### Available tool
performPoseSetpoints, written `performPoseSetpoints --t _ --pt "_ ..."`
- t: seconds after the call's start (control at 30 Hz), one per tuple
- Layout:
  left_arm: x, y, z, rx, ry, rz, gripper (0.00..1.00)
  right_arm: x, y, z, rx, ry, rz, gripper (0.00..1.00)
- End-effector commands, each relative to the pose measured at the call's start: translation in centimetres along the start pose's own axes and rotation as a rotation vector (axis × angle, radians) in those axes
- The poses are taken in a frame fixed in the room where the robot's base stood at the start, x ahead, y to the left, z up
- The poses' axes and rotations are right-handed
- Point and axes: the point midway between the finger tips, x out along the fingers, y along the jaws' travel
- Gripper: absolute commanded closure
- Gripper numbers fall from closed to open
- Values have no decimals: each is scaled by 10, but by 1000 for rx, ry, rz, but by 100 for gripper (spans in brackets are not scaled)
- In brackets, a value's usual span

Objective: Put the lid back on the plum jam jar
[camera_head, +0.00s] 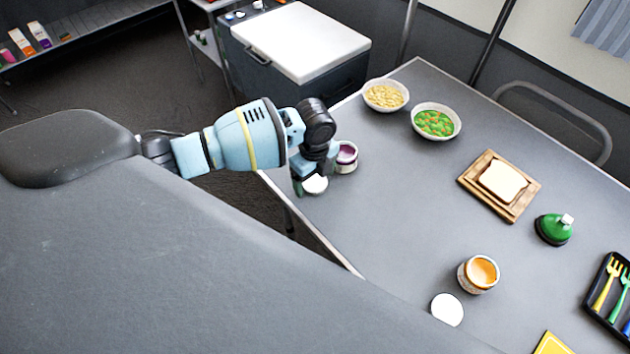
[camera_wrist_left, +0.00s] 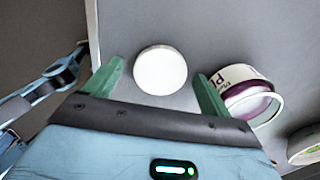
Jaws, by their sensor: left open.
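The plum jam jar (camera_head: 346,158) stands open on the table near its left edge, with purple jam inside. It also shows in the left wrist view (camera_wrist_left: 250,98), with part of its label readable. A white round lid (camera_head: 316,184) lies flat on the table beside the jar; it also shows in the left wrist view (camera_wrist_left: 160,70). My left gripper (camera_head: 312,186) is above the lid. In the left wrist view its green fingers (camera_wrist_left: 158,86) are open, one on each side of the lid, with gaps between. The jar is just outside the right finger. My right gripper is not in view.
An open orange jam jar (camera_head: 478,274) and another white lid (camera_head: 447,310) are nearer on the table (camera_head: 380,230). Two bowls, of pasta (camera_head: 386,95) and of green food (camera_head: 436,122), stand behind. A bread board (camera_head: 475,185), a green object (camera_head: 554,229) and a cutlery tray (camera_head: 590,303) are to the right.

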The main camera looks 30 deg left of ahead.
Motion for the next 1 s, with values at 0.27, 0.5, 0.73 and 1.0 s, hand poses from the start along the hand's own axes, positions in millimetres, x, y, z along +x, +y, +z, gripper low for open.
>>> performPoseSetpoints --t 0.27,0.5,0.73,1.0 --pt "-1 0 0 0 0 -1 18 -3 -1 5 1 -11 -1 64" --pt "-1 0 0 0 0 -1 50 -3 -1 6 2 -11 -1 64" --pt "-1 0 0 0 0 -2 64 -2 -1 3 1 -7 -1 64" --pt "-5 -1 0 0 0 -3 64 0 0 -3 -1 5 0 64"
